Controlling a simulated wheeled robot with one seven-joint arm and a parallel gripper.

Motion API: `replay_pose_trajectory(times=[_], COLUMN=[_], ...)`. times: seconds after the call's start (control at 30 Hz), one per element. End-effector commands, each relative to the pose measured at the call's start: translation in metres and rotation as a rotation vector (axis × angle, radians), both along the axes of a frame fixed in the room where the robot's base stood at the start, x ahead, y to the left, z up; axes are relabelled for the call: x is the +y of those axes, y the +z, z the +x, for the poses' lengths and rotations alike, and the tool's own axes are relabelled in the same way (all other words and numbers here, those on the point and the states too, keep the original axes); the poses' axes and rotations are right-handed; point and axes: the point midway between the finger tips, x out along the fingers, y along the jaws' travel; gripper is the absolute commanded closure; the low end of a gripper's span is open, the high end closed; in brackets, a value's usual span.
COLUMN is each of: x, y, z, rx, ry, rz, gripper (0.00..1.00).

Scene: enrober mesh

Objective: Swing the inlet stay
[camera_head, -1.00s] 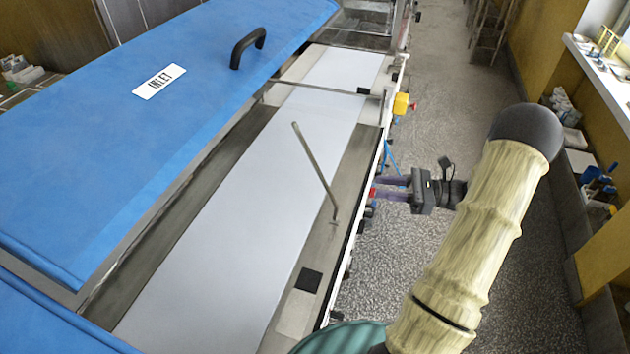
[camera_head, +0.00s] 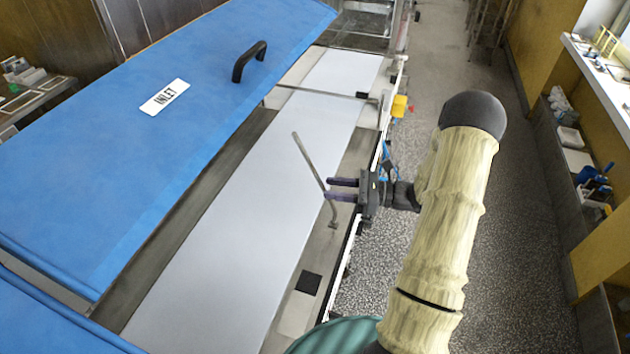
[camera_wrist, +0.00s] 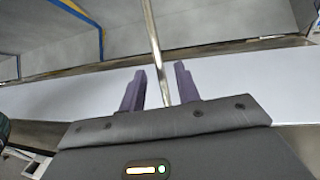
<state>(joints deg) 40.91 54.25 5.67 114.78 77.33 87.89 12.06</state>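The inlet stay (camera_head: 308,160) is a thin metal rod with its foot on the right-hand rail of the machine. It stands tilted, with its upper end free and leaning left over the pale belt. The blue inlet cover (camera_head: 110,130), with a black handle (camera_head: 248,62) and an INLET label, stands raised at the left. My gripper (camera_head: 329,188) is open, its two purple fingers pointing left at the stay's lower half. In the wrist view the stay (camera_wrist: 153,45) runs down between the spread fingers (camera_wrist: 160,85). I cannot tell whether either finger touches it.
The pale belt (camera_head: 235,205) runs lengthwise under the cover. A metal crossbar (camera_head: 325,93) spans it farther back. A yellow part (camera_head: 399,106) sits on the machine's right side. The speckled floor (camera_head: 430,75) to the right is open, up to shelves along the wall.

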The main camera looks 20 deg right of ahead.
Motion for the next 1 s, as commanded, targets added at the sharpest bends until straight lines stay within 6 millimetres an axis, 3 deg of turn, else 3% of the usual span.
replay_pose_trajectory(times=[0.1,0.3,0.67,0.83,1.0], x=[0.021,0.044,0.049,0.049,0.049], y=[0.003,0.002,0.0,0.0,0.0], z=[0.009,0.021,0.024,0.024,0.024], rx=[0.001,0.0,-0.001,-0.001,-0.001], ry=[0.005,0.003,0.0,0.0,0.0], rz=[0.002,0.001,0.0,0.0,0.0], gripper=[0.68,0.68,0.68,0.99,1.0])
